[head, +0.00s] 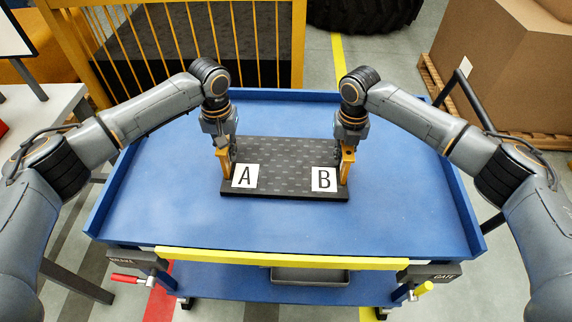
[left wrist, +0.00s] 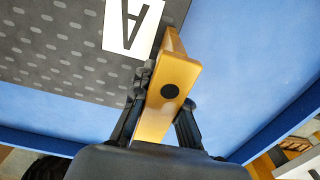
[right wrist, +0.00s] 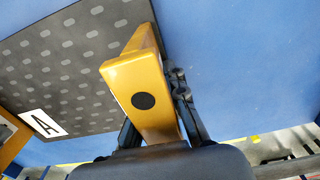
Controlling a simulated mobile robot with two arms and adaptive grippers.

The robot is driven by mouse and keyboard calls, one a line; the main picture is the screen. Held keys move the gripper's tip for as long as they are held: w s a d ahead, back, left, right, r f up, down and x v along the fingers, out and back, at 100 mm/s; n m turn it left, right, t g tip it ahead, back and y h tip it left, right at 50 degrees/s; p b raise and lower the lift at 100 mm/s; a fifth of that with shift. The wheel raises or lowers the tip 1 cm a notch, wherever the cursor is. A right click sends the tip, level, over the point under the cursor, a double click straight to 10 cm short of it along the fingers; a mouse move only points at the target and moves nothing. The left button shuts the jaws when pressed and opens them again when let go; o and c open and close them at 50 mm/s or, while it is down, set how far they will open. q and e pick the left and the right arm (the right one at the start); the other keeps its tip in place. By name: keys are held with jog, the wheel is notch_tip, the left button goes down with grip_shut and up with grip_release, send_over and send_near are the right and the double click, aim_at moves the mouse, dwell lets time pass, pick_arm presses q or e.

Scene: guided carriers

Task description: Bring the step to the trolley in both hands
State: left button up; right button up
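The step (head: 280,160) is a dark, dotted slab with white cards A and B and a yellow handle at each end. It is level over the blue trolley top (head: 150,190); I cannot tell whether it rests on it or hovers just above. My left gripper (head: 224,160) has its fingers on both sides of the left handle (left wrist: 170,85), close against it. My right gripper (head: 347,158) has its fingers around the right handle (right wrist: 143,90) in the same way. The fingertips are partly hidden by the handles.
The trolley has raised blue rims, a yellow front bar (head: 280,258), a red lever (head: 127,279) and a yellow lever (head: 424,289). Behind it stand a yellow-railed carrier (head: 190,50), a tyre (head: 365,12) and a cardboard box (head: 510,55) on a pallet. A pale table (head: 40,105) is at left.

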pick_arm(q)
jog(key=o, duration=0.3)
jog(key=shift+a+r, duration=0.1)
pick_arm(e)
jog(key=o, duration=0.3)
pick_arm(q)
jog(key=shift+o, duration=0.3)
jog(key=shift+s+r, duration=0.1)
pick_arm(e)
jog(key=shift+o, duration=0.3)
jog(key=shift+s+a+r, duration=0.1)
jog(key=shift+r, duration=0.05)
pick_arm(q)
jog(key=o, duration=0.7)
jog(key=shift+d, duration=0.2)
